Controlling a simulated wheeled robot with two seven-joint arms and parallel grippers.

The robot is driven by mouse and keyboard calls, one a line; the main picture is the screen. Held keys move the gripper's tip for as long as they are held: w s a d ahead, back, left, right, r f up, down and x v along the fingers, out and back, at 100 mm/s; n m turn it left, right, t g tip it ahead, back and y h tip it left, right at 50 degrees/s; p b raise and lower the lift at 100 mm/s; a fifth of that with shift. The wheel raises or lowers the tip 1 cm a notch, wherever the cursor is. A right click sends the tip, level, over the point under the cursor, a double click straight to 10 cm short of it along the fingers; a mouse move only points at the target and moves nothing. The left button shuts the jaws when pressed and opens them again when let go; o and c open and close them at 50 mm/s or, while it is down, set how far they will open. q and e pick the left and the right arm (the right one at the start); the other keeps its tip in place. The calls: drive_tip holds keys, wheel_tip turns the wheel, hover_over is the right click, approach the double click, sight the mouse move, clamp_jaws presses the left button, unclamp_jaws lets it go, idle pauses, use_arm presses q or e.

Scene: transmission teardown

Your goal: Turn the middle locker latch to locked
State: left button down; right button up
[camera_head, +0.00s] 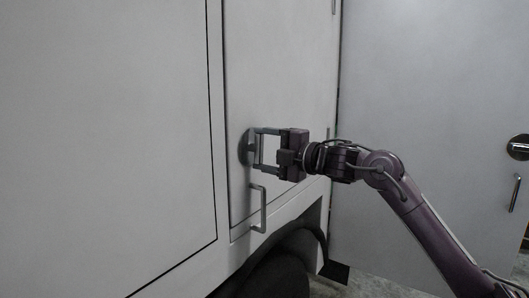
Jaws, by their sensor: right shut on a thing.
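A round grey latch (246,147) sits on the narrow white locker door (275,70), above a pull handle. My right gripper (256,149) reaches in from the right and is shut on the latch, with one finger above and one below. The fingers partly hide the latch, and I cannot tell which way it is turned. My left gripper is not in view.
A metal pull handle (262,208) stands out from the door just below my right gripper. A wide white panel (110,130) is on the left. A dark wheel arch (290,255) is below. A grey door (430,120) with its own handle stands at the right.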

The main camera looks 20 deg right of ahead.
drive_tip(key=shift+f+n, duration=0.1)
drive_tip(key=shift+n, duration=0.4)
drive_tip(key=o, duration=1)
drive_tip(key=shift+s+d+b, duration=0.25)
drive_tip(key=shift+b, duration=0.05)
drive_tip(key=b+v, duration=0.3)
drive_tip(key=v, duration=0.4)
drive_tip(key=shift+s, duration=0.1)
